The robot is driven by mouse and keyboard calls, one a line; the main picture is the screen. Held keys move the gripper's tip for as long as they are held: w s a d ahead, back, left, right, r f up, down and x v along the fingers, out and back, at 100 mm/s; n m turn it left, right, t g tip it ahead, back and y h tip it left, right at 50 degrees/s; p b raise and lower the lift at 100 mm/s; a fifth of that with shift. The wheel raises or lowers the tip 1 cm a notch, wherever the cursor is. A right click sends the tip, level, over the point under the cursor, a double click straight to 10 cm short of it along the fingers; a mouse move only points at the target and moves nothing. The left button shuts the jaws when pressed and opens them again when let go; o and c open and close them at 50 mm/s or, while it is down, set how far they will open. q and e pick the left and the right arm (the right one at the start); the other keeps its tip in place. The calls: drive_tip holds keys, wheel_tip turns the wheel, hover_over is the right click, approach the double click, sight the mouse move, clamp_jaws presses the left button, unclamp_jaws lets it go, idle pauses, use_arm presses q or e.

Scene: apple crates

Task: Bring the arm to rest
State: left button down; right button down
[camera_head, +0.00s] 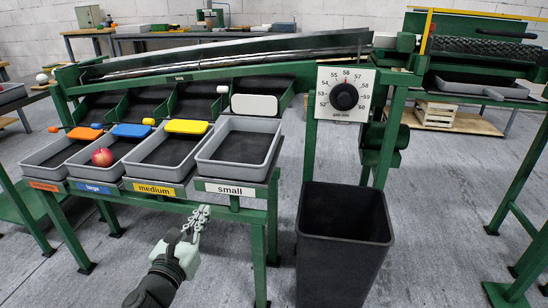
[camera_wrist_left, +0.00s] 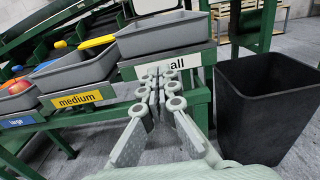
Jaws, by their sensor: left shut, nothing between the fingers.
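My left gripper (camera_head: 196,220) is in front of the sorting stand, below the crate labelled small. It is shut and empty, with its fingertips together. In the left wrist view the shut fingers (camera_wrist_left: 162,88) point toward the green frame under the small label. The gripper appears apart from the crates. My right gripper is not in view.
The small crate (camera_head: 208,153) and medium crate (camera_head: 147,170) look empty. A red apple (camera_head: 102,157) lies in the large crate (camera_head: 119,173). A black bin (camera_head: 343,242) stands right of the gripper. A dial (camera_head: 344,96) is above it. Open floor lies at front left.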

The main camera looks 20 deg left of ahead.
use_arm(q)
drive_tip(key=s+d+f+n+g+y, duration=0.1)
drive_tip(key=s+f+n+g, duration=0.25)
drive_tip(key=f+n, duration=0.6)
drive_tip(key=s+f+n+g, duration=0.3)
drive_tip(key=f+n+g, duration=0.1)
drive_tip(key=f+n, duration=0.55)
drive_tip(key=s+d+f+n+g+h, duration=0.3)
drive_tip(key=s+d+f+n+g, duration=0.4)
drive_tip(key=s+d+f+n, duration=0.2)
wheel_tip(320, 180, down, 3)
drive_tip(key=s+n, duration=0.2)
drive_tip(key=n, duration=0.2)
drive_tip(key=shift+d+r+h, duration=0.15)
drive_tip(key=shift+d+h, duration=0.1)
drive_tip(key=shift+h, duration=0.05)
